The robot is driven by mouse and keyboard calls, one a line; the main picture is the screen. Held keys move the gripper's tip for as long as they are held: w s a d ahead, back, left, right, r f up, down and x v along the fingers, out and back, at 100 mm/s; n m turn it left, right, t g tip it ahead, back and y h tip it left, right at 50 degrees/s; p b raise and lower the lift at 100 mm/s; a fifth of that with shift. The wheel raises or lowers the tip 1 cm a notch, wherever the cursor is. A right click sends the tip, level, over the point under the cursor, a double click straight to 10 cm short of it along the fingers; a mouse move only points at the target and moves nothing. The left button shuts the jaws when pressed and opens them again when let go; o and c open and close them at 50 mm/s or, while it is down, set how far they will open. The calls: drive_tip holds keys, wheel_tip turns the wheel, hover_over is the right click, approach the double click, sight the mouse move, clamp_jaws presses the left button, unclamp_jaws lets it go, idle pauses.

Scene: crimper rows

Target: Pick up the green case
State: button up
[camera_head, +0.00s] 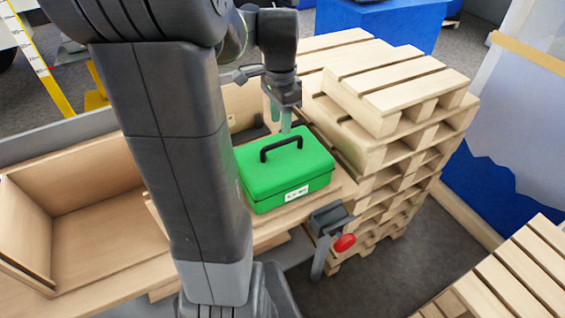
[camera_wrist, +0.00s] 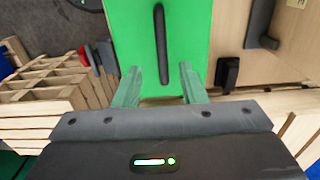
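The green case (camera_head: 288,172) lies flat on a wooden bench, with a black handle (camera_head: 281,147) on its lid and a small white label on its front. In the wrist view the case (camera_wrist: 190,40) fills the upper middle, its handle (camera_wrist: 161,44) running lengthwise. My gripper (camera_head: 285,122) is above the far edge of the case. In the wrist view my gripper (camera_wrist: 160,84) is open, its two greenish fingers apart with nothing gripped between them. The handle lies ahead of the fingertips, roughly in line with the gap.
Stacked pallets (camera_head: 400,120) stand close on the right of the case. A clamp with a red knob (camera_head: 345,243) sits at the bench's front edge. An open wooden box (camera_head: 75,215) is at left. A black fixture (camera_wrist: 228,73) lies beside the case in the wrist view.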

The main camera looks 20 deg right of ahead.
sight(282, 142)
drive_tip(key=f, duration=0.6)
drive_tip(key=f+p, duration=0.1)
drive_tip(key=f, duration=0.1)
drive_tip(key=shift+w+d+f, duration=0.15)
drive_tip(key=shift+d+f, duration=0.1)
drive_tip(key=shift+f, duration=0.15)
drive_tip(key=shift+c, duration=0.2)
clamp_jaws()
drive_tip(key=shift+w+r, duration=0.1)
idle(0.8)
